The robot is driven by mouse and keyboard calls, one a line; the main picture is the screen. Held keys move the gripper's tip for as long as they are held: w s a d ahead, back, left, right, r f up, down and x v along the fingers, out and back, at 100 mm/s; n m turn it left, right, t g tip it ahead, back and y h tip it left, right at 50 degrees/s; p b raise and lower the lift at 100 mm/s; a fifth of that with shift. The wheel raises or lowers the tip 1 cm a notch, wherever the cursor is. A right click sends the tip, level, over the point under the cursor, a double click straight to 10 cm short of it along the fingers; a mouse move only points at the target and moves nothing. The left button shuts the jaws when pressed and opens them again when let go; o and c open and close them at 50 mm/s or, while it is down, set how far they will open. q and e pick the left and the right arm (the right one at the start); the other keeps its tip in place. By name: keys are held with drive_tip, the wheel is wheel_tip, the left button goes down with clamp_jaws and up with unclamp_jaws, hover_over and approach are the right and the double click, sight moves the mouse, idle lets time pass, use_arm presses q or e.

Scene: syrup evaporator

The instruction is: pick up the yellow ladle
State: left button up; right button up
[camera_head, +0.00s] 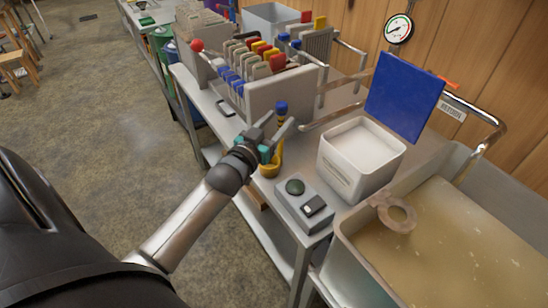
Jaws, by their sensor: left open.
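The yellow ladle (271,169) is on the metal bench, at the centre of the head view. Its yellow bowl end is low and its handle rises to a blue end (281,107). My left gripper (276,127) is open at the ladle, with its fingers pointing up and right across the handle. The gripper hides part of the handle. I cannot tell whether the handle is between the fingers or whether they touch it. My right gripper is not in view.
A grey control box (303,205) and a white square container (359,158) stand right of the ladle. A rack of coloured plates (285,92) is behind it. A syrup-filled pan (450,245) is at the lower right.

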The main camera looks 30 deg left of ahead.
use_arm(q)
drive_tip(key=shift+w+a, duration=0.1)
drive_tip(key=shift+w, duration=0.95)
drive_tip(key=shift+c, duration=0.2)
clamp_jaws()
idle(0.5)
